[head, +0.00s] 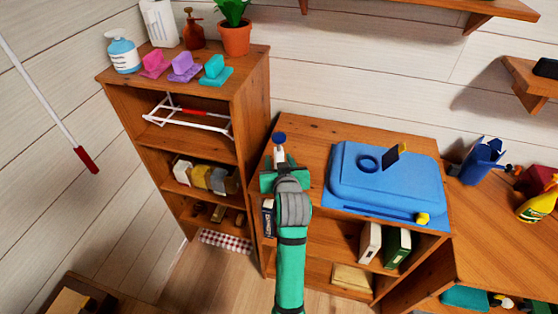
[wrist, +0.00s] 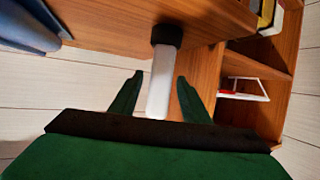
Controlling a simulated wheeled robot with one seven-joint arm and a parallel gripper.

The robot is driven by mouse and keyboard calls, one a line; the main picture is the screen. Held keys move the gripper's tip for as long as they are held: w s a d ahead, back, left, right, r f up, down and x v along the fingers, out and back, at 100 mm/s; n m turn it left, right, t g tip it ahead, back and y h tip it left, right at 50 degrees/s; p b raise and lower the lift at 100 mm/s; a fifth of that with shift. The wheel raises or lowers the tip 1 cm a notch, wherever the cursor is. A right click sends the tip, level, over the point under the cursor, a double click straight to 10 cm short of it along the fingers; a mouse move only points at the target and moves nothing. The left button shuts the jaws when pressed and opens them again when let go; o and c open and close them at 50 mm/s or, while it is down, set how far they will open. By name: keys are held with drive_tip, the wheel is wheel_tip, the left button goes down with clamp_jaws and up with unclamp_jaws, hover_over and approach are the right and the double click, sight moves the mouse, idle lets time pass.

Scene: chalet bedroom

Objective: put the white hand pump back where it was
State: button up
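The white hand pump (head: 279,154), a slim white body with a blue end, is at the back left of the low wooden cabinet's top (head: 312,134). My gripper (head: 281,168) is right at it in the head view and hides part of it. In the wrist view the pump (wrist: 160,85) shows between my two fingers (wrist: 160,78), its dark end farther up the picture. The fingers are apart, with a gap on each side of the white body. I cannot tell whether the pump stands on the cabinet or is above it.
A blue case (head: 385,180) lies just right of my gripper. A taller bookcase (head: 245,95) stands close on the left, with a light blue bottle (head: 122,55), colored blocks and a potted plant (head: 235,35) on top. The planked wall is behind.

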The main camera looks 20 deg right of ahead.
drive_tip(key=shift+r, duration=0.1)
drive_tip(key=shift+r, duration=0.15)
drive_tip(key=v, duration=1.2)
drive_tip(key=s+a+f, duration=0.5)
drive_tip(key=s+f, duration=0.1)
drive_tip(key=f, duration=0.2)
drive_tip(key=s+a+f, duration=0.5)
drive_tip(key=s+f, duration=0.1)
drive_tip(key=f, duration=0.2)
drive_tip(key=s+a+n+t+y, duration=0.1)
drive_tip(key=s+a, duration=0.2)
drive_tip(key=s, duration=0.8)
drive_tip(key=s+a+n+t+y, duration=0.1)
drive_tip(key=s+a, duration=0.3)
drive_tip(key=s, duration=0.7)
drive_tip(key=shift+a+y, duration=0.2)
drive_tip(key=shift+y, duration=0.2)
drive_tip(key=shift+s, duration=0.1)
